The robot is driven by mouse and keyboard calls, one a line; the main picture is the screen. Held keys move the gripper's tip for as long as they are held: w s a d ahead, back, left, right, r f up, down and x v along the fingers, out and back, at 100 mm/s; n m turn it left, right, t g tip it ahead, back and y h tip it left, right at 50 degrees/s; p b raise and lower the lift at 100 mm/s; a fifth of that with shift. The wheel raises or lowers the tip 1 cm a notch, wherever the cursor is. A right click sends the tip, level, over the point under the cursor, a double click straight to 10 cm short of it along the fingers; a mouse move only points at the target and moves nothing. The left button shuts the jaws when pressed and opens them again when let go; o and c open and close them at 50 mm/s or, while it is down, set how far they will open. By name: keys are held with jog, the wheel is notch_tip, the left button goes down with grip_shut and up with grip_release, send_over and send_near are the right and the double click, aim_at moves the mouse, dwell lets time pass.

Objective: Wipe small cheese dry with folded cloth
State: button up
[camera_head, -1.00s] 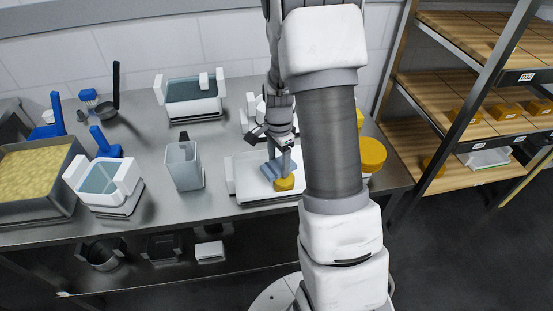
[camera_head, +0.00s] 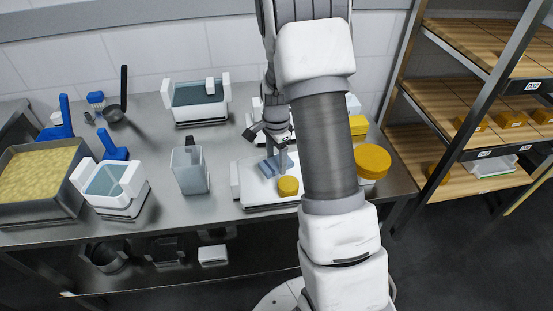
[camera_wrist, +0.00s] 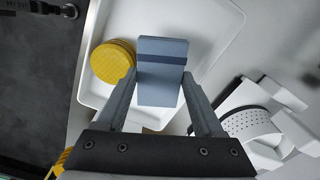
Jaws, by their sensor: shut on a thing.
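The small cheese (camera_head: 288,187) is a yellow round lying in a shallow white tray (camera_head: 254,206). In the wrist view the cheese (camera_wrist: 112,62) is at left in the white tray (camera_wrist: 222,30), with ridged sides. The folded cloth (camera_head: 267,169) is blue-grey, just left of and behind the cheese in the head view. My gripper (camera_wrist: 160,80) is shut on the folded cloth (camera_wrist: 162,58), a block with a darker band. The cloth slightly overlaps the cheese's edge in the wrist view; I cannot tell whether they touch.
A larger yellow cheese (camera_head: 372,160) is to the right. A clear jug (camera_head: 190,170), water basins (camera_head: 115,183) and a curd vat (camera_head: 40,180) stand at left. A wooden rack (camera_head: 455,95) is at right. A white perforated mould (camera_wrist: 252,128) sits beside the tray.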

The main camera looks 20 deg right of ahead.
jog(key=shift+r+p, duration=1.75)
jog(key=shift+r, duration=0.7)
